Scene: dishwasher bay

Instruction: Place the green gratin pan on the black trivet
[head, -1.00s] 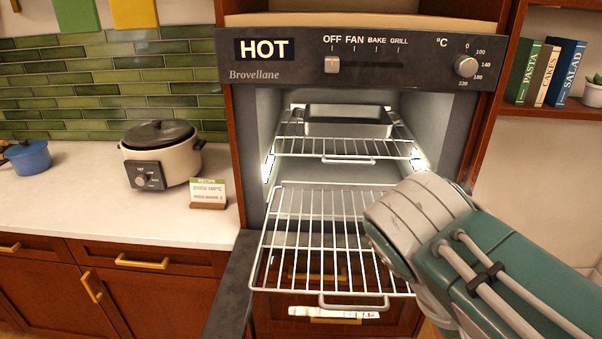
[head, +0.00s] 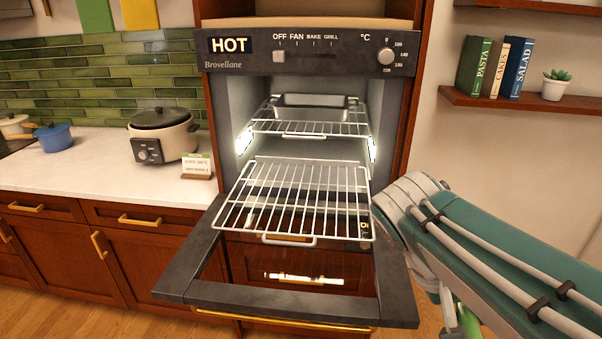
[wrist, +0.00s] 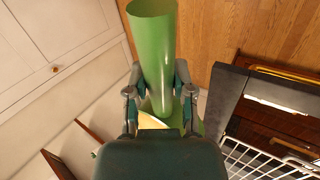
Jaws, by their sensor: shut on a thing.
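The green gratin pan (wrist: 153,45) is between the two fingers of my gripper (wrist: 157,85) in the wrist view, and the gripper is shut on it. The pan appears steeply tilted, its green side stretching away from the fingers. A pale yellow patch (wrist: 150,121) shows beside the fingers, perhaps the pan's contents. In the head view only a small green part (head: 469,321) shows below my arm at the bottom right, and the gripper is hidden there. I see no black trivet in either view.
The oven (head: 300,62) is open, with its dark door (head: 185,275) lowered. An empty wire rack (head: 290,195) is pulled out, and a metal tin (head: 308,106) sits on the upper rack. The white counter (head: 100,175) at left holds a cooker (head: 165,140) and a blue pot (head: 55,137).

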